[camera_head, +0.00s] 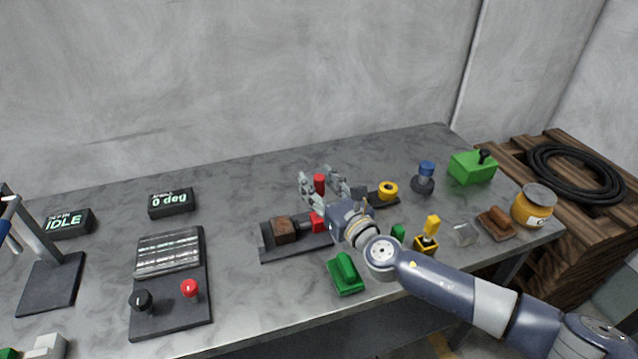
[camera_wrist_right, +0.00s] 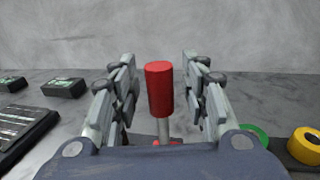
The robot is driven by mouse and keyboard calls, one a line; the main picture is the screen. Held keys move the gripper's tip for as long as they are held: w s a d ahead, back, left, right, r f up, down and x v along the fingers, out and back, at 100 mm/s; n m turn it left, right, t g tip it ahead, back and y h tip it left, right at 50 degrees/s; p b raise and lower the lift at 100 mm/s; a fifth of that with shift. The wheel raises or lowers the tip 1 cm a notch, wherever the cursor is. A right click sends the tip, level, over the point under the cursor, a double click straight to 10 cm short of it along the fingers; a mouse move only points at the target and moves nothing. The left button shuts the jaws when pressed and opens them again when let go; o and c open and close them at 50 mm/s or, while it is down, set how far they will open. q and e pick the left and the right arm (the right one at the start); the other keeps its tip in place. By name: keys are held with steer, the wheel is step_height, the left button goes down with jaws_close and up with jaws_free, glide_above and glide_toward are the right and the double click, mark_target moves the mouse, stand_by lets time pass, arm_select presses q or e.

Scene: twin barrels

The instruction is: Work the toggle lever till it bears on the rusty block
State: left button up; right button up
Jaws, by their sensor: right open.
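The toggle lever shows as an upright red grip (camera_head: 320,183) on a thin grey rod above a dark clamp base (camera_head: 296,247). In the right wrist view the red grip (camera_wrist_right: 160,88) stands centred between the fingers, with a gap on both sides. My right gripper (camera_head: 322,180) is open around the grip. The rusty block (camera_head: 286,231) sits on the base, left of the gripper. A red part (camera_head: 318,222) lies close to the block's right; whether it touches is unclear. My wrist hides part of the mechanism. My left gripper does not show.
A green clamp-like piece (camera_head: 346,275) lies in front of the base. A yellow ring (camera_head: 388,189), blue-topped item (camera_head: 425,175), green box (camera_head: 472,167), glass (camera_head: 463,233) and amber jar (camera_head: 534,206) stand to the right. A black panel with knobs (camera_head: 170,315) lies left.

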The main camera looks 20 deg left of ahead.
steer(key=shift+c, duration=0.5)
jaws_close()
steer(key=shift+d+f+b, duration=0.1)
steer(key=shift+f+b, duration=0.1)
steer(key=shift+b, duration=0.1)
steer(key=w+d+m+b, duration=0.1)
steer(key=m+b, duration=0.1)
steer(key=d+m+b, duration=0.1)
steer(key=m+b, duration=0.1)
steer(key=w+d+f+m+b, duration=0.1)
steer(key=b, duration=0.1)
steer(key=shift+w+d+m+t, duration=0.35)
steer(key=shift+d+m+t, duration=0.05)
steer(key=shift+c, duration=1)
jaws_free()
steer(key=o, duration=0.3)
steer(key=shift+d, duration=0.1)
